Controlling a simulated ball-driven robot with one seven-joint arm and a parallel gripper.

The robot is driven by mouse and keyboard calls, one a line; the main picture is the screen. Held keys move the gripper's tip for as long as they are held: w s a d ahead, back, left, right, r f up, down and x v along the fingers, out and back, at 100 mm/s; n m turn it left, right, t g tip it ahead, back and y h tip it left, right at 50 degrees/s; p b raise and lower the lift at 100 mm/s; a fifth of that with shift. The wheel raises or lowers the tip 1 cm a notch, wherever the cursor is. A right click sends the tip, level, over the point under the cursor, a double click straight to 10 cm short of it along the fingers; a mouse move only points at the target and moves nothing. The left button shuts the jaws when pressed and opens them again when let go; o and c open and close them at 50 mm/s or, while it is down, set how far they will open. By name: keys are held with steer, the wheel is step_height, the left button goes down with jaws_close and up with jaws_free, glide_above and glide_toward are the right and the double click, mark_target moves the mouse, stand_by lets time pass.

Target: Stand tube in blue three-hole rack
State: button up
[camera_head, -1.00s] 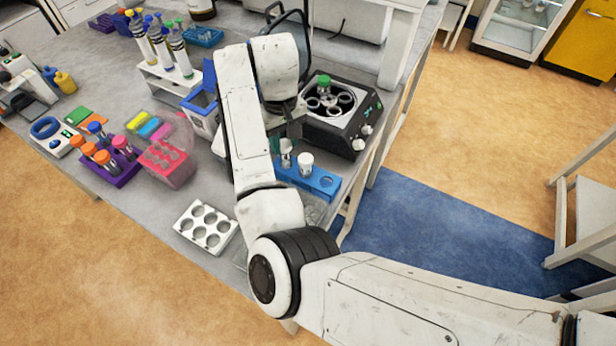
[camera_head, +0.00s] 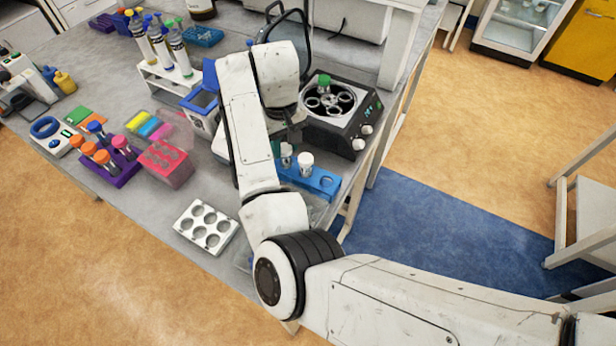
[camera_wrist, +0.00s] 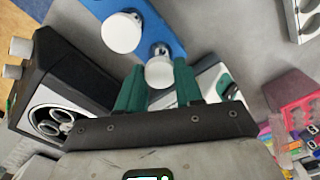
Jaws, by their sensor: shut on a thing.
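The blue three-hole rack (camera_head: 318,183) stands near the bench's right edge; its right end hole looks empty. A white-capped tube (camera_head: 306,160) stands at its middle; its cap (camera_wrist: 122,33) also shows in the wrist view. My gripper (camera_head: 284,139) is over the rack's left end, partly hidden by my arm. Its teal fingers (camera_wrist: 158,84) are shut on a second white-capped tube (camera_head: 286,158), whose round cap (camera_wrist: 159,73) shows between the fingertips. This tube looks upright over the rack's left end. I cannot tell how deep it sits in the hole.
A black centrifuge (camera_head: 341,119) with a green-capped tube is just behind the rack. A white six-hole rack (camera_head: 206,227) lies at the front, a pink rack (camera_head: 166,165) and a purple rack (camera_head: 118,172) to the left. A blue-and-white box (camera_head: 200,108) is left of my arm.

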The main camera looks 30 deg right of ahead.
steer(key=o, duration=0.9)
step_height(320, 180, up, 11)
steer(key=shift+f+p, duration=0.15)
steer(key=shift+p, duration=0.2)
steer(key=s+d+f+m+t+h+b, duration=0.1)
steer(key=s+d+f+m+h+b, duration=0.15)
steer(key=s+d+f, duration=1.3)
steer(key=s+a+f, duration=0.3)
steer(key=s, duration=0.3)
steer(key=s+a+f+n+y+b, duration=0.1)
steer(key=s+a+f, duration=0.2)
steer(key=s, duration=0.4)
steer(key=s+a+f+y+b, duration=0.1)
steer(key=s+a+f, duration=0.2)
steer(key=s, duration=0.4)
steer(key=shift+s+f+n, duration=0.15)
steer(key=shift+f+n, duration=0.15)
steer(key=shift+n, duration=0.05)
